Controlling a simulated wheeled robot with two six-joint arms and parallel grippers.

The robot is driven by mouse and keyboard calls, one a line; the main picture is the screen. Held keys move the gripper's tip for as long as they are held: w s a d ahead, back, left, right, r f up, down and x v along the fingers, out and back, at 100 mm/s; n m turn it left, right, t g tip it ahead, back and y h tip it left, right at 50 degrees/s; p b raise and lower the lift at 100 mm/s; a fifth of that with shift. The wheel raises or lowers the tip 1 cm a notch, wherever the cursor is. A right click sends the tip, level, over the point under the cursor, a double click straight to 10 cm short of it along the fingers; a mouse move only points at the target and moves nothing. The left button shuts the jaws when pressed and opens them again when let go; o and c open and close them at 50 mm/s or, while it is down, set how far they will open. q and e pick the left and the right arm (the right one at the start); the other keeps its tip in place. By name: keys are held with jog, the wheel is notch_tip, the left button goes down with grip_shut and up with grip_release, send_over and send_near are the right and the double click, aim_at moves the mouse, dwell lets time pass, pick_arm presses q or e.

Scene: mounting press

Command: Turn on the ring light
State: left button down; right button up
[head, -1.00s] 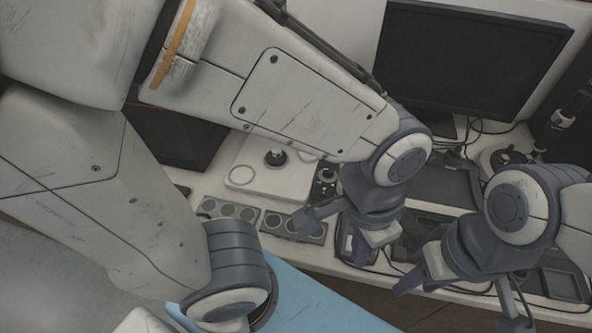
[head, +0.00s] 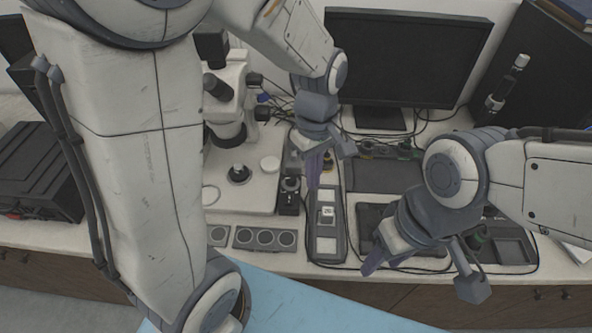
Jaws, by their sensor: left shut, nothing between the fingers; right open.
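A microscope (head: 226,85) stands at the back left on a white base. A dark ring (head: 228,134) sits around its lower end, perhaps the ring light; I cannot tell if it is lit. A small black box with a round knob (head: 289,186) stands at the right edge of the base. My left gripper (head: 313,182) is shut and empty, its purple fingers pointing down just right of the box in the picture, apparently above the bench. My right gripper (head: 372,266) is open and empty over the bench's front, right of a long tray.
A monitor (head: 405,60) stands at the back. The long grey tray (head: 326,246) and a row of round-holed blocks (head: 264,239) lie along the front. Cables run behind my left gripper. A dark case (head: 38,172) sits at far left. A blue surface (head: 300,300) lies in front.

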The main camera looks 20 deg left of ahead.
aim_at(289, 203)
pick_arm(q)
jog(key=w+a+f+n+p, duration=0.1)
jog(key=w+a+n, duration=0.4)
jog(key=n, duration=0.5)
jog(key=a, duration=0.2)
jog(key=shift+w+a+f+g, duration=0.3)
jog(key=shift+w+a+f, duration=0.05)
jog(key=shift+w+a, duration=0.05)
jog(key=f+p, duration=0.1)
jog(key=f, duration=0.3)
jog(key=s+f+p, duration=0.1)
jog(key=f, duration=0.9)
jog(key=shift+s+d+p, duration=0.3)
jog(key=shift+s+p, duration=0.05)
jog(key=shift+p, duration=0.05)
